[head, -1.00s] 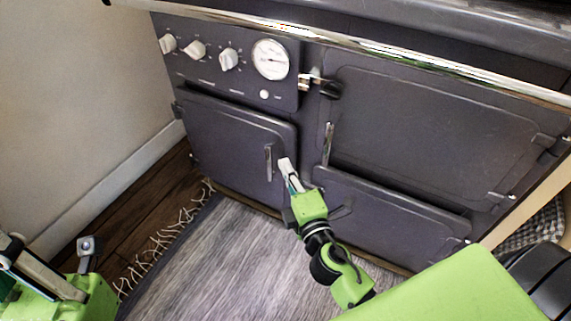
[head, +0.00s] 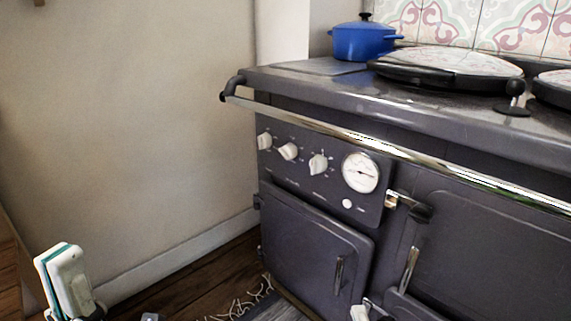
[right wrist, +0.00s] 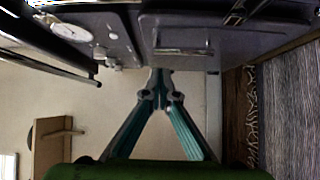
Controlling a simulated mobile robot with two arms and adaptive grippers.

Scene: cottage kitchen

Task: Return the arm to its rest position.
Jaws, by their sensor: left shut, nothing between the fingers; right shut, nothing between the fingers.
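My left gripper (head: 66,262) stands at the lower left of the head view, with pale fingers held together and pointing up. It is shut and empty, apart from the range and in front of the bare wall. Only the pale tip of my right gripper (head: 360,313) shows at the bottom edge of the head view, by the lower left oven door (head: 310,245). In the right wrist view its teal-lined fingers meet at the tips (right wrist: 160,78), shut with nothing between them. The rest of my right arm is out of the head view.
The dark range (head: 285,85) fills the right side, with a chrome rail (head: 330,128) jutting along its front. A blue pot (head: 362,42) and round lids (head: 445,62) are on top. The wall (head: 130,120) at left is clear. A fringed rug (right wrist: 285,110) lies on the floor.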

